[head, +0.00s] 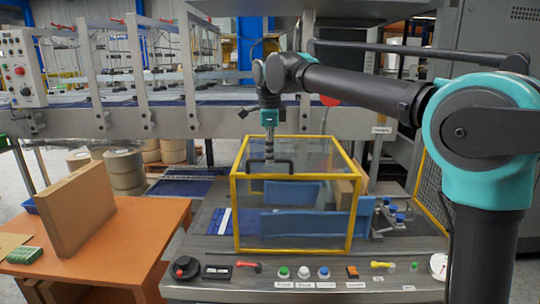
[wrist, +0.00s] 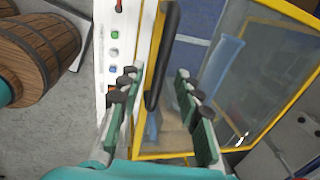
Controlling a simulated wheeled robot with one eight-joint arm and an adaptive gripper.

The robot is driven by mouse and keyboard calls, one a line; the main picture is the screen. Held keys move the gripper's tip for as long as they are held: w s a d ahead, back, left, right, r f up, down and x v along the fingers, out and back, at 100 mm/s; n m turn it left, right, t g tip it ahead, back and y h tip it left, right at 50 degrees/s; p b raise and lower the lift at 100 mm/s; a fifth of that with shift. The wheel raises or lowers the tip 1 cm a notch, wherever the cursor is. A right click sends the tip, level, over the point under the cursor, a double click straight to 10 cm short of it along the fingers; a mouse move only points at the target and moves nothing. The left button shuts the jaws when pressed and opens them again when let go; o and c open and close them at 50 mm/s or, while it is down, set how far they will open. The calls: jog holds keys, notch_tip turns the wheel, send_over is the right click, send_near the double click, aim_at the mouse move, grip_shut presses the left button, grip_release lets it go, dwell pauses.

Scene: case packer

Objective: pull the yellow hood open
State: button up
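The yellow hood (head: 292,174) is a clear box with a yellow frame on the machine's bench, and it looks closed. Its black handle (head: 270,166) is on the side facing me, near the top. My gripper (head: 269,152) points down over the handle in the head view. In the wrist view my gripper (wrist: 156,76) has its two fingers spread wide. The handle (wrist: 167,45) shows between and beyond the fingertips, with gaps on both sides. I cannot tell how far the fingertips are from it in depth.
A control strip with buttons (head: 303,272) runs along the bench's front edge. An orange table (head: 120,262) with a brown cardboard piece (head: 78,208) stands at left. Blue parts (head: 305,222) lie inside the hood. A conveyor frame (head: 210,122) stands behind.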

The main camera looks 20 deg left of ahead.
notch_tip(320, 180, up, 11)
jog(key=s, duration=0.2)
jog(key=shift+d+f, duration=0.15)
jog(key=shift+d, duration=0.15)
jog(key=shift+s, duration=0.1)
